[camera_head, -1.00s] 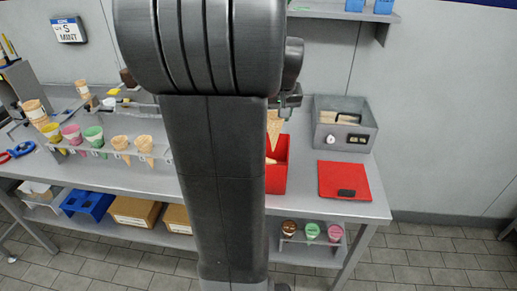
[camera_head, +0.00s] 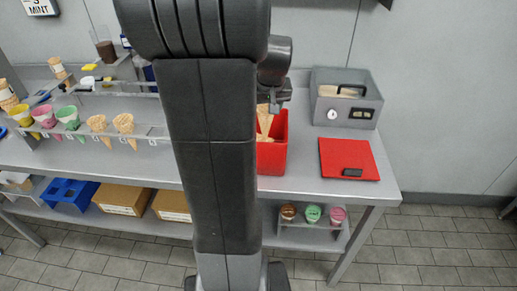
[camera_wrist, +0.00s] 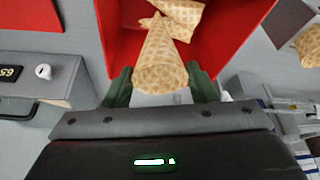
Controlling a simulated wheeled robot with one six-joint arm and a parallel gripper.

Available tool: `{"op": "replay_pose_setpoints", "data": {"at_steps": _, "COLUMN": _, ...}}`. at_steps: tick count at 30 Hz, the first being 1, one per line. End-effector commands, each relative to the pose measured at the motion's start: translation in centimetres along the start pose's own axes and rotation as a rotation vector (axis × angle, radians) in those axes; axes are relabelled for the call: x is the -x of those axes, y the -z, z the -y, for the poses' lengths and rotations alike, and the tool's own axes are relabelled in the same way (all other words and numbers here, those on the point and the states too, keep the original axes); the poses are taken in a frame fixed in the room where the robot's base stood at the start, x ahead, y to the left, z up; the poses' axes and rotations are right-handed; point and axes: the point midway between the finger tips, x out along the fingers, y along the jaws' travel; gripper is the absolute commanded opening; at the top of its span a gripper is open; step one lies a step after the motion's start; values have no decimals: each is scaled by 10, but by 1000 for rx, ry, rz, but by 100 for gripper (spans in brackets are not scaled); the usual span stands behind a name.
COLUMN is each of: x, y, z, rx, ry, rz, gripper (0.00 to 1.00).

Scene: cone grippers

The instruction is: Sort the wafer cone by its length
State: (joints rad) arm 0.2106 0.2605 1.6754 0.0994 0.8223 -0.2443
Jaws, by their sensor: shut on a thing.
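My gripper (camera_wrist: 161,88) is shut on a wafer cone (camera_wrist: 160,68), with a green-grey finger on each side near its wide end. The cone points into the open red bin (camera_wrist: 120,40). Another wafer cone (camera_wrist: 182,14) lies in the bin, close to the tip of the held one. In the head view my gripper (camera_head: 273,106) is over the red bin (camera_head: 272,157), partly behind my arm, and pale cones (camera_head: 264,122) show at its opening. I cannot tell there which cone is the held one.
A grey box (camera_head: 322,106) with a white knob stands right of the bin; a red mat (camera_head: 335,150) with a dark block (camera_head: 352,172) lies before it. Left, a rack (camera_head: 152,128) holds several cones. Filled cups (camera_head: 313,213) stand on the lower shelf.

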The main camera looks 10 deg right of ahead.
Motion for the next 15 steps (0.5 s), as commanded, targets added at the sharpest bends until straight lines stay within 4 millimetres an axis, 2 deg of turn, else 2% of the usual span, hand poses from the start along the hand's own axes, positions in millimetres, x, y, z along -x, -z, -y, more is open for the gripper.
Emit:
{"op": "replay_pose_setpoints", "data": {"at_steps": 8, "x": -3, "y": -1, "z": 0, "rx": 0, "ry": 0, "rz": 0, "gripper": 43}}
{"op": "replay_pose_setpoints", "data": {"at_steps": 9, "x": -3, "y": -1, "z": 0, "rx": 0, "ry": 0, "rz": 0, "gripper": 54}}
{"op": "replay_pose_setpoints", "data": {"at_steps": 12, "x": -3, "y": -1, "z": 0, "rx": 0, "ry": 0, "rz": 0, "gripper": 73}}
{"op": "replay_pose_setpoints", "data": {"at_steps": 13, "x": -3, "y": -1, "z": 0, "rx": 0, "ry": 0, "rz": 0, "gripper": 77}}
{"op": "replay_pose_setpoints", "data": {"at_steps": 15, "x": -3, "y": -1, "z": 0, "rx": 0, "ry": 0, "rz": 0, "gripper": 77}}
